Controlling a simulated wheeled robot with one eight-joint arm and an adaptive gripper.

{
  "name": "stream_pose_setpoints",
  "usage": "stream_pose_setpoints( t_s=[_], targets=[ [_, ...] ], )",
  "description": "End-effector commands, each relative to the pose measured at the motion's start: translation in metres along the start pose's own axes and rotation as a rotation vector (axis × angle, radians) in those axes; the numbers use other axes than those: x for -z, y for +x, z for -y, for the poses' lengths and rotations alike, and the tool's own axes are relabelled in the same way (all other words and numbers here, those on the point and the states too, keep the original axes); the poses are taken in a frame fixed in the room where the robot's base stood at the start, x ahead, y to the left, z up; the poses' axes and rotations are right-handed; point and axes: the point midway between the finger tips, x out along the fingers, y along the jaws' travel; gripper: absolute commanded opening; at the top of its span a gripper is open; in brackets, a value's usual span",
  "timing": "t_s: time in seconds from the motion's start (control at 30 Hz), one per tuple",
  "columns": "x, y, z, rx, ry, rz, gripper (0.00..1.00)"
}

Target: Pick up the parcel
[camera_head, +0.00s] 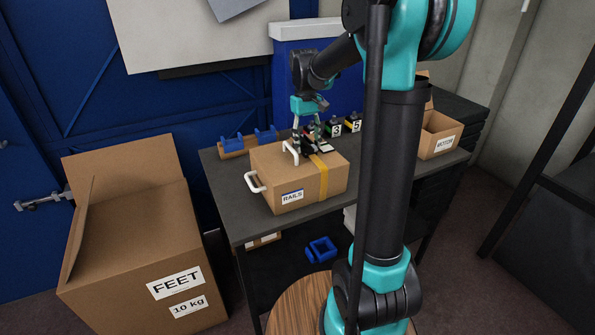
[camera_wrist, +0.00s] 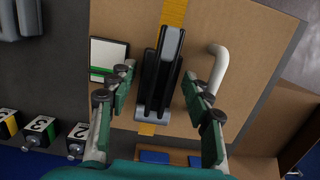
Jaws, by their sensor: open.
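The parcel is a closed cardboard box (camera_head: 268,168) marked RAILS, with yellow tape over it and white handles. It sits on the dark table and its top fills much of the wrist view (camera_wrist: 235,30). My gripper (camera_head: 307,145) is over the top of the parcel, pointing down. In the wrist view its fingers (camera_wrist: 158,78) are open, one on each side of a black, grey-ended object (camera_wrist: 165,70) lying along the tape. I cannot tell whether the fingers touch it. A white handle (camera_wrist: 218,70) lies right of the right finger.
A white-and-green flat item (camera_wrist: 108,55) lies left of the fingers. Numbered blocks (camera_head: 336,130) and a blue holder (camera_head: 250,141) stand behind the parcel. An open carton (camera_head: 440,132) is on the table's right. A large open FEET box (camera_head: 140,245) stands left of the table.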

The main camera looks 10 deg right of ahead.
Motion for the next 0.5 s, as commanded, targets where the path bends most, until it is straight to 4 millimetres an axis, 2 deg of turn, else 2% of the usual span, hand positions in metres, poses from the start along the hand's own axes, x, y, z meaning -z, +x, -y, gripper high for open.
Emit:
stream_pose_setpoints(
  t_s=[0.1,0.5],
  targets=[
    [0.0001,-0.0003,-0.0001,0.000,0.000,0.000,0.49],
    [0.0001,-0.0005,-0.0001,0.000,0.000,0.000,0.00]
  ],
)
